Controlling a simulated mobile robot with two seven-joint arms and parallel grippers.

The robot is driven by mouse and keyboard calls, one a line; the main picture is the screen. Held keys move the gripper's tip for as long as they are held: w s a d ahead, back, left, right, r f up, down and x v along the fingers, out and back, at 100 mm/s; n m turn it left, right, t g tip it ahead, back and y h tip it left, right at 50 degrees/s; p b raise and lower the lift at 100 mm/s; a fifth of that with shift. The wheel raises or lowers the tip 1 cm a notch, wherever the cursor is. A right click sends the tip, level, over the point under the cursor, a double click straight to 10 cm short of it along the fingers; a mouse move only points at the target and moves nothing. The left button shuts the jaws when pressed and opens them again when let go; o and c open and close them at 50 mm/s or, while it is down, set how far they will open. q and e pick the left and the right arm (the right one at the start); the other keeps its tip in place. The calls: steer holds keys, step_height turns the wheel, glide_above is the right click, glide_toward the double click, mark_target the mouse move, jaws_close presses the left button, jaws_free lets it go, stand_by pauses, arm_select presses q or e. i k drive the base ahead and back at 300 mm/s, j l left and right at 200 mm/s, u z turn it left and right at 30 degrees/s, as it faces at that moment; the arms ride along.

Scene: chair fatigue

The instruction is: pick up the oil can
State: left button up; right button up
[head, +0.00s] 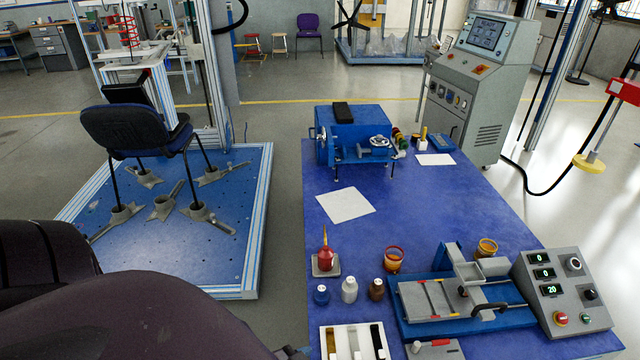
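The oil can (325,259) is small and red with a thin orange spout pointing up. It stands upright in a light grey square tray (316,272) near the left edge of the blue table (420,220). My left arm fills the lower left of the head view, left of the table. Its gripper is not visible, and neither is my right gripper.
Small bottles (349,290) and an orange cup (393,261) stand close to the can's right. A grey device (460,290) and a control box (563,290) are at the right. A blue machine (352,135) is at the back. The table's middle is mostly clear.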

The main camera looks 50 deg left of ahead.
mark_target(325, 255)
steer(key=j, duration=1.05)
steer(key=k+j, duration=0.1)
steer(key=j, duration=0.95)
